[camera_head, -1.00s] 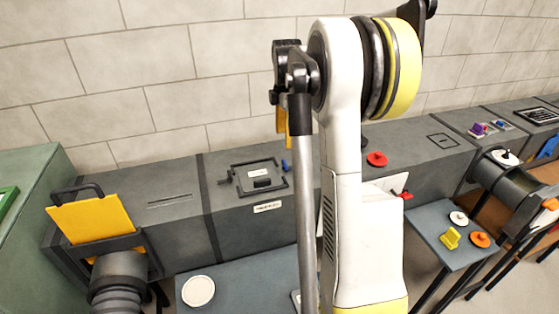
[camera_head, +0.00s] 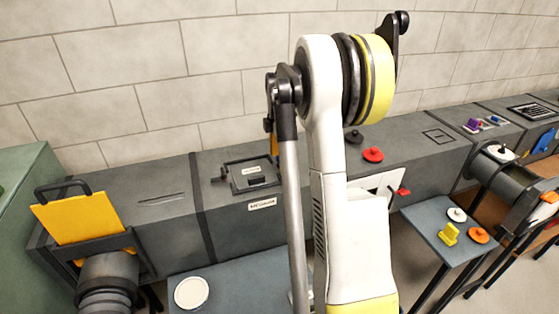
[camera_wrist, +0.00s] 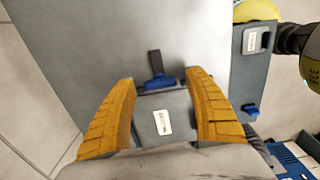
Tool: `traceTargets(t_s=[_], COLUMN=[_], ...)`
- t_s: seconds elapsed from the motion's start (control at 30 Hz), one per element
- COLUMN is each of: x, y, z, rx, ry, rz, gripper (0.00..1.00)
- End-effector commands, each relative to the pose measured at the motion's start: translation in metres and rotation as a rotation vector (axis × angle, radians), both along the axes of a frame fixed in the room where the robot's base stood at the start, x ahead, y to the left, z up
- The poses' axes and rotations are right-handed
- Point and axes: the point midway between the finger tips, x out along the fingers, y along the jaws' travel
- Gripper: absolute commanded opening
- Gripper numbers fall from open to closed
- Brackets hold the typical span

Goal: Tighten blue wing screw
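In the wrist view, a blue wing screw (camera_wrist: 160,81) with a dark bar behind it lies between the fingertips. My gripper (camera_wrist: 161,77) is open, with one orange ribbed finger on each side of the screw and visible gaps. I cannot tell how deep the fingers reach around it. A grey block with a white label (camera_wrist: 163,121) shows between the fingers, below the screw. In the head view, my arm hides the screw and most of my gripper; only a sliver of orange finger (camera_head: 274,145) shows beside the framed hatch (camera_head: 250,175) on the grey duct.
A second blue knob (camera_wrist: 250,111) sits on a panel at right in the wrist view. A red knob (camera_head: 372,154) stands on the duct right of my arm. A yellow plate (camera_head: 83,232) stands in a slot at left. A side table (camera_head: 447,215) holds small parts.

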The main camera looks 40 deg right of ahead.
Motion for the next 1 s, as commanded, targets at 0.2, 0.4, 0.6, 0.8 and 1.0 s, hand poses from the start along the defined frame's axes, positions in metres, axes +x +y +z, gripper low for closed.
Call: traceTargets(t_s=[0.2,0.4,0.6,0.8,1.0], x=[0.0000,0.0000,0.0000,-0.0001,-0.0001], y=[0.0000,0.0000,0.0000,0.0000,0.0002], z=[0.0002,0.0004,0.0009,0.0014,0.0017], rx=[0.000,0.000,0.000,0.000,0.000], ry=[0.000,0.000,0.000,0.000,0.000], rz=[0.000,-0.011,-0.077,-0.217,-0.401], gripper=[0.10,0.10,0.10,0.10,0.10])
